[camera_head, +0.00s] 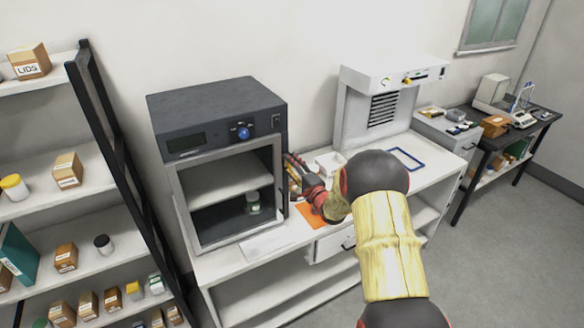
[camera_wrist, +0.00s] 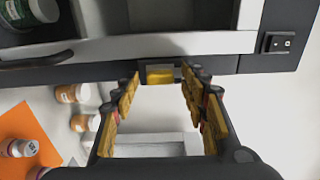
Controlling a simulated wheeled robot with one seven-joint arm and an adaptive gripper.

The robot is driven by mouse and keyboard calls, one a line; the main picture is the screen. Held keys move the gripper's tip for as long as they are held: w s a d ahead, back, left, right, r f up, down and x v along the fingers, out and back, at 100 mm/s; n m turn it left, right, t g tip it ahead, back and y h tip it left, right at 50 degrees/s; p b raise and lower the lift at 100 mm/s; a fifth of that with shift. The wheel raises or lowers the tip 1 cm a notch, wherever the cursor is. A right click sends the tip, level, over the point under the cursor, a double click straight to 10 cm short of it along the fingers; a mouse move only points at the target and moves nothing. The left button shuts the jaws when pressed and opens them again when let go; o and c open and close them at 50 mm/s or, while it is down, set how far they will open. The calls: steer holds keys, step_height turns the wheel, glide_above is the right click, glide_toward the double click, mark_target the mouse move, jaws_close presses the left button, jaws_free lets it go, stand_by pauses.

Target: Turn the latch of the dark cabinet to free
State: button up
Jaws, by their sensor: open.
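The dark cabinet (camera_head: 215,103) stands on the white bench at the left, with a glazed or open front showing a shelf and a jar (camera_head: 253,203) inside. Its panel carries a blue knob (camera_head: 243,132) and a small black switch (camera_head: 276,121). My gripper (camera_head: 294,170) is beside the cabinet's right front edge. In the wrist view my gripper (camera_wrist: 160,98) is open, its yellow-padded fingers spread below the cabinet's dark edge (camera_wrist: 225,64). A small yellow piece (camera_wrist: 160,75) shows between the fingers; I cannot tell whether it is the latch or a gripper part.
An orange mat (camera_wrist: 25,125) and several small bottles (camera_wrist: 70,93) lie near the gripper. A white unit (camera_head: 372,105) and a blue-framed tray (camera_head: 406,158) stand to the right. A shelf rack (camera_head: 95,100) is at the left.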

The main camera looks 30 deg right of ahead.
steer(key=s, duration=1.2)
steer(key=shift+d, duration=0.25)
